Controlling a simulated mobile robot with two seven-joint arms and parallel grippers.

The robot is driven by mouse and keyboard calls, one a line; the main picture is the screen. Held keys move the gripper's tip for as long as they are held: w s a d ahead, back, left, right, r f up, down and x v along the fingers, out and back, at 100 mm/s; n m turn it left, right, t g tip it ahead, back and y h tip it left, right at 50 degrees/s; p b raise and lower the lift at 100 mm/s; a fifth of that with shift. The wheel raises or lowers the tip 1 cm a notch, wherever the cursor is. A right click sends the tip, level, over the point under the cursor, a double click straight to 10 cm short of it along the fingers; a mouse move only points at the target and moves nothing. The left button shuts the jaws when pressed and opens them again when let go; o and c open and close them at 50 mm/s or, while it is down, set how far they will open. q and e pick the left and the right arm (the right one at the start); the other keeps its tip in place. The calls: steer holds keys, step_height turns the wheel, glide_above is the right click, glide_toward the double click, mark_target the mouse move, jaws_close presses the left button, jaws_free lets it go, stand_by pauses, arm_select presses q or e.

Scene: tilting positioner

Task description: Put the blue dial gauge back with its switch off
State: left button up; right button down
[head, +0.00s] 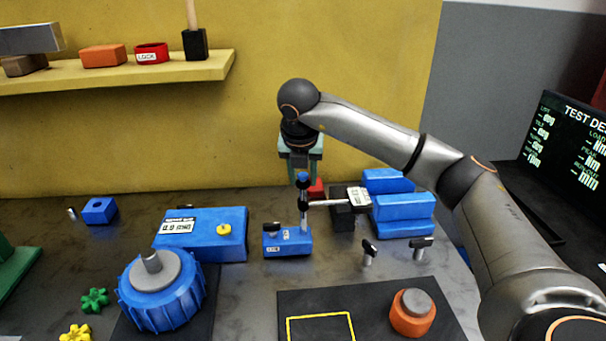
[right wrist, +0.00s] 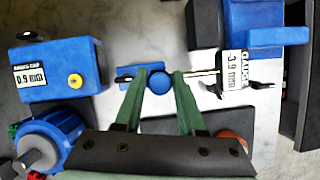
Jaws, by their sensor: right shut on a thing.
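The blue dial gauge (head: 287,243) has a blue block base, an upright post with a blue knob, and a side rod carrying a white label at its right end. My right gripper (head: 303,177) comes down from above and is shut on the gauge's post near the top. The base looks upright, at or close to the table; I cannot tell if it touches. The switch position is too small to tell. My left gripper is out of view.
A blue box with a yellow button (head: 205,240) stands left of the gauge. Blue stepped blocks (head: 403,212) stand close on its right. A blue ribbed knob (head: 160,295), an orange knob (head: 412,318) on a dark mat and two small black-topped pins are nearer. A shelf (head: 130,75) hangs behind.

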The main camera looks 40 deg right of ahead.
steer(key=shift+f+b, duration=0.4)
steer(key=shift+b, duration=0.05)
stand_by(0.5)
steer(key=c, duration=0.7)
jaws_free()
steer(key=shift+o, duration=1.4)
steer(key=shift+s+f, duration=0.1)
steer(key=shift+f, duration=0.05)
steer(key=v, duration=1.2)
steer(key=shift+r+p, duration=0.35)
steer(key=shift+s, duration=0.1)
